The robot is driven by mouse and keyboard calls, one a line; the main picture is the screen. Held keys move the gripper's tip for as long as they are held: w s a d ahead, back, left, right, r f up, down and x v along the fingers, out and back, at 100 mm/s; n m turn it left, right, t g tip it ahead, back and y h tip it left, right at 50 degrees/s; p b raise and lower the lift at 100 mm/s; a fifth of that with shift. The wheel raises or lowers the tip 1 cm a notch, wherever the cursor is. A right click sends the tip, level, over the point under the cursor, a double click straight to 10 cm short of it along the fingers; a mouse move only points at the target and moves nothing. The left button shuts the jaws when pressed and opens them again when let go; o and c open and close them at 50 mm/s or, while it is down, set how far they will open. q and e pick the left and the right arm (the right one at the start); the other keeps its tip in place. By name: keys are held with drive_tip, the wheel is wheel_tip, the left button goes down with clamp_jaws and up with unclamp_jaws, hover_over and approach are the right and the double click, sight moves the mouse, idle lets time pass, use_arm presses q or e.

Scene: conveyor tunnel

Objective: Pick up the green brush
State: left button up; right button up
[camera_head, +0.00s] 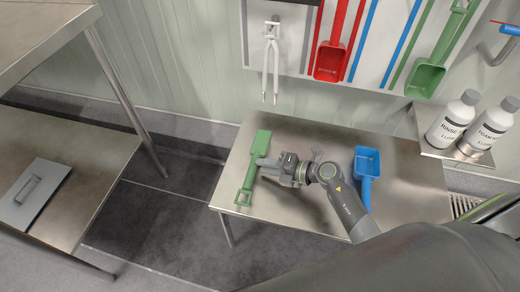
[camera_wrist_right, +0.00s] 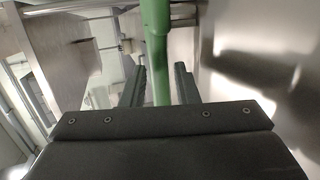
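The green brush (camera_head: 246,180) lies on the left part of the steel table, its flat head toward the back and its loop handle toward the front edge. My right gripper (camera_head: 262,163) reaches in from the right at the brush's shaft. In the right wrist view, the green shaft (camera_wrist_right: 157,45) runs between the two fingers of my right gripper (camera_wrist_right: 160,85). Narrow gaps show on both sides of the shaft, so the fingers look open around it. My left gripper is out of view.
The steel table (camera_head: 300,210) also holds a blue scoop (camera_head: 367,165). Two white bottles (camera_head: 452,122) stand on a small shelf at the right. Red and green shovels (camera_head: 427,78) and a white forked tool (camera_head: 271,60) hang on the wall. Another bench (camera_head: 100,150) stands left.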

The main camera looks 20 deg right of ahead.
sight(254, 165)
drive_tip(key=b+x, duration=0.1)
drive_tip(key=x, duration=0.3)
drive_tip(key=shift+w+a, duration=0.2)
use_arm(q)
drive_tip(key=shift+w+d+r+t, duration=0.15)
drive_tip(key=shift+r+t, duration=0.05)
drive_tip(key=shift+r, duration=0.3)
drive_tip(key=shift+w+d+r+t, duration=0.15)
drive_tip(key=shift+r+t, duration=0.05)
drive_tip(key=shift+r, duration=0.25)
use_arm(e)
drive_tip(key=shift+c, duration=0.3)
clamp_jaws()
drive_tip(key=shift+r, duration=0.15)
